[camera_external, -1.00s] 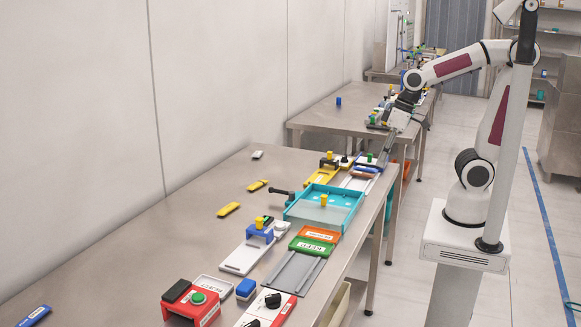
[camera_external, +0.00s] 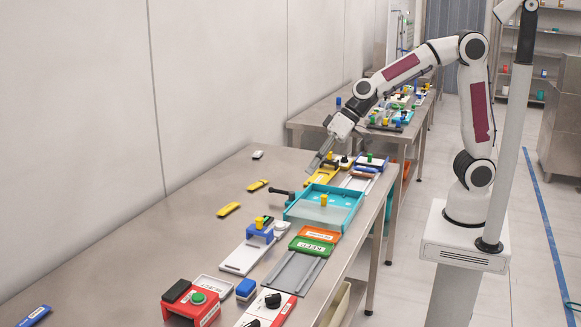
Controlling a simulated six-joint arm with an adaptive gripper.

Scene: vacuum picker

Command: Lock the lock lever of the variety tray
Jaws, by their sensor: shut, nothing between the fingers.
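A teal tray (camera_external: 341,220) with a raised rim and a yellow knob (camera_external: 324,200) lies near the right edge of the near table. A black lever (camera_external: 281,192) with a teal mount sticks out to the left at its far left corner. I cannot read a label that says which tray is the variety tray, nor tell the lever's lock state. My gripper (camera_external: 314,167) is shut and empty, pointing down and left above the far part of the table. It is beyond the teal tray and up and right of the black lever, apart from both in the picture.
A yellow fixture (camera_external: 322,177) and a blue-and-white one (camera_external: 364,172) stand close to my gripper. Orange (camera_external: 319,234) and green (camera_external: 311,247) plates lie nearer. Yellow pieces (camera_external: 229,209) lie on the left, where the table is mostly clear. A wall runs behind.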

